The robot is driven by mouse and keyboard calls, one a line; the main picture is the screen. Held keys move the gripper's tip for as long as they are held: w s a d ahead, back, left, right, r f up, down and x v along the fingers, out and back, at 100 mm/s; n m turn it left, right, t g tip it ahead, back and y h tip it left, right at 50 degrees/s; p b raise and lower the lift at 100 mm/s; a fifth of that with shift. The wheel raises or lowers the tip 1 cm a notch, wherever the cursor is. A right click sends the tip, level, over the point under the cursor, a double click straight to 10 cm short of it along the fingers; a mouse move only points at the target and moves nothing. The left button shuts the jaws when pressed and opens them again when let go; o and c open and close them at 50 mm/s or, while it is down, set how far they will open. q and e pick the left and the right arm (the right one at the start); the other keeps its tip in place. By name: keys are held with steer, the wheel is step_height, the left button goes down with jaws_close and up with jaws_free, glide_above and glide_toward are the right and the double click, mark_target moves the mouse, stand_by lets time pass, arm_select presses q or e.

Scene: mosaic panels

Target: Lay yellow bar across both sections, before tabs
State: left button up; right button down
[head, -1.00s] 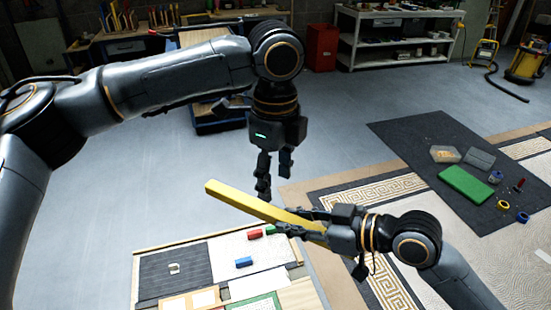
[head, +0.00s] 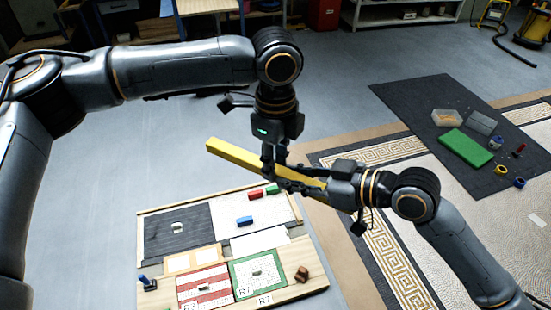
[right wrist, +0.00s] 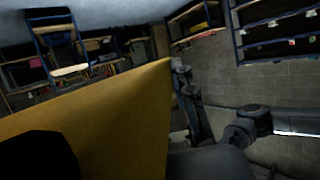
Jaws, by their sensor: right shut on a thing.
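The long yellow bar (head: 235,154) is held in the air in the head view, slanting from upper left to lower right above the board. My right gripper (head: 292,184) is shut on its right part. The bar also fills much of the right wrist view (right wrist: 120,115). My left gripper (head: 275,160) points down over the bar's middle; its fingers overlap the bar in the picture, so contact and opening are unclear. Below on the wooden board lie a red-and-white striped section (head: 207,283) and a green-bordered section (head: 236,278), side by side.
The board (head: 305,283) also bears a dark panel (head: 160,235), a blue block (head: 244,221), a red block (head: 255,195), a green block (head: 272,190) and a brown piece (head: 302,274). A dark mat (head: 410,95) at right holds a green slab (head: 466,148) and small items.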

arm_select(q)
jaws_close()
arm_select(e)
steer(key=shift+a, duration=0.1)
steer(key=c, duration=1)
jaws_free()
